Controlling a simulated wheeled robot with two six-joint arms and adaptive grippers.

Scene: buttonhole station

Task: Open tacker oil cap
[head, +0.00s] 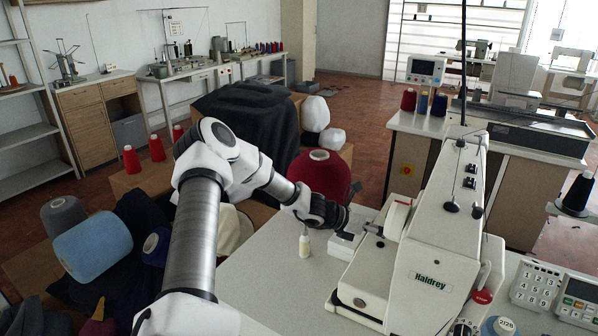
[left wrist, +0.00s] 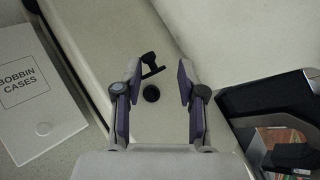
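The cream tacker (head: 425,255), marked Haldrey, stands on the light table in the head view. In the left wrist view its bed (left wrist: 110,40) runs below my left gripper (left wrist: 160,80). The gripper's two purple-padded fingers are apart with nothing between the pads. A small round black cap (left wrist: 152,94) shows on the bed between the fingers. A black knobbed part (left wrist: 150,66) shows just beyond it. I cannot tell the gap between fingers and cap. In the head view my left gripper (head: 352,224) is beside the machine's left end, its fingers hard to see. My right gripper is out of view.
A white box marked BOBBIN CASES (left wrist: 38,90) lies left of the bed. A small bottle (head: 305,243) stands on the table. A dark tray (left wrist: 275,120) is at the right in the wrist view. A keypad (head: 535,284) is at the table's right.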

